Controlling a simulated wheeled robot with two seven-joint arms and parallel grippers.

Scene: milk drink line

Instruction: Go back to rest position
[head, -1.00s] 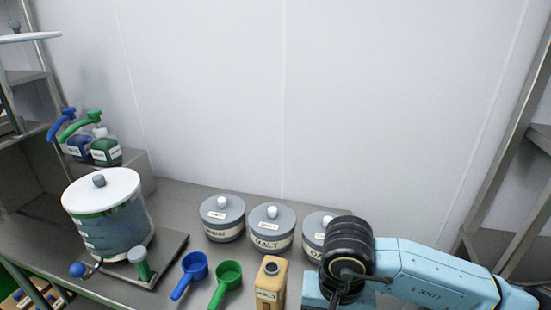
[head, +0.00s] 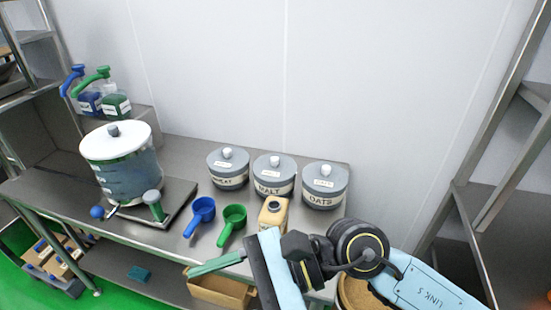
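My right arm comes in from the lower right, its light blue links and black joints crossing the front of the bench. At its end, a dark and light blue wrist part hangs in front of the bench edge. A thin green piece (head: 216,265) sticks out to the left from it; I cannot tell whether it is a finger or something held. The fingertips are not clear, so open or shut cannot be told. My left gripper is not in view.
On the steel bench stand lidded jars (head: 228,168), (head: 273,175), (head: 325,185), a blue scoop (head: 203,209), a green scoop (head: 233,215), a tan bottle (head: 273,213) and a white-lidded tank (head: 125,165). A cardboard box (head: 215,287) sits below. A round tan container (head: 358,292) is partly hidden by my arm.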

